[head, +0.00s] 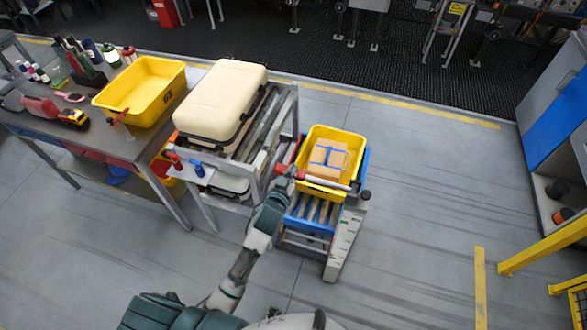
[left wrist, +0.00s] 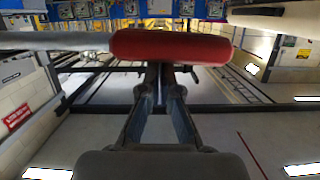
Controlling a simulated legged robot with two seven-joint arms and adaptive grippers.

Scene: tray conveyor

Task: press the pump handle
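The pump handle is a light grey bar with a red grip (head: 301,174), at the near side of the lift cart (head: 343,240) in the head view. In the left wrist view the red grip (left wrist: 172,46) lies across the picture, with the grey bar running left from it. My left gripper (head: 290,172) is at the red end of the handle. In the left wrist view its fingers (left wrist: 161,76) are together, with their tips right at the grip's lower edge. I cannot tell whether they touch it. The grip is not between the fingers. My right gripper is not in view.
A yellow bin (head: 349,140) holding a brown box (head: 328,157) sits on the cart. Left of it, a roller stand (head: 286,115) carries cream cases (head: 222,98). A workbench (head: 105,140) with another yellow bin (head: 160,75) stands farther left. Floor right of the cart is clear.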

